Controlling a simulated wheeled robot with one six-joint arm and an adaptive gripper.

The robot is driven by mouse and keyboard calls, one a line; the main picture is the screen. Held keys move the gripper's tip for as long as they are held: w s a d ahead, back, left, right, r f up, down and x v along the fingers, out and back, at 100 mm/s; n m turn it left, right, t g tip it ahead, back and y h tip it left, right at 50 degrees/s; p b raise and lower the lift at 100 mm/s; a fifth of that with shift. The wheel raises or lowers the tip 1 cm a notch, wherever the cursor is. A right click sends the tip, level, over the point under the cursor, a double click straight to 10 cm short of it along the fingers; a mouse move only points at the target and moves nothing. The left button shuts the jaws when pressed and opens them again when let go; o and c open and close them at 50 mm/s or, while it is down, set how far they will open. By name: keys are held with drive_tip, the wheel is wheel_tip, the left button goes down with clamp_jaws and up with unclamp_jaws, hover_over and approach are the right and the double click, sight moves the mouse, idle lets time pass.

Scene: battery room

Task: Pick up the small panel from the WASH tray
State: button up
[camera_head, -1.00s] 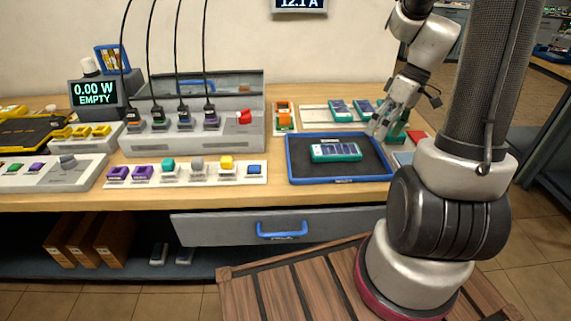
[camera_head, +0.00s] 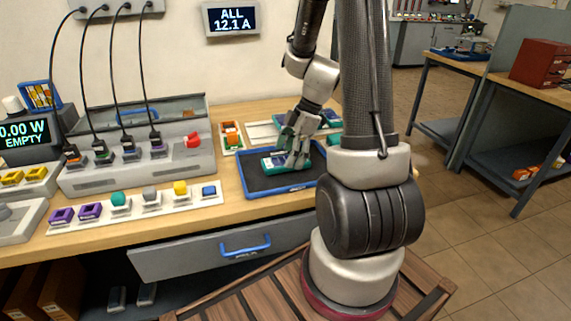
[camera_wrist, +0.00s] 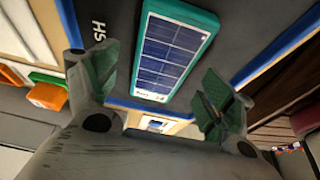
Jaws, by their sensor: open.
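The small panel (camera_head: 272,163), blue solar cells in a teal frame, lies in the blue-rimmed, dark-floored tray (camera_head: 300,188) on the bench. My gripper (camera_head: 291,160) is over the tray and hides part of the panel in the head view. In the wrist view, my gripper (camera_wrist: 160,90) is open with green-padded fingertips spread to either side of the panel (camera_wrist: 168,50), and nothing is held. Whether the fingertips reach down to the panel's height is unclear. Part of the tray's lettering shows on its dark floor (camera_wrist: 103,12) in the wrist view.
Left of the tray stand a strip of coloured blocks (camera_head: 140,208) and a grey charging unit (camera_head: 140,155) with cables. An orange item (camera_head: 231,133) sits behind the tray. Another teal panel (camera_head: 332,117) lies at the back right, partly behind my arm. A drawer handle (camera_head: 245,246) projects below.

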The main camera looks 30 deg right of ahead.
drive_tip(key=shift+a+f, duration=0.25)
drive_tip(key=shift+f, duration=0.4)
drive_tip(key=c, duration=1.2)
drive_tip(key=shift+w+r, duration=0.1)
drive_tip(key=shift+r, duration=0.05)
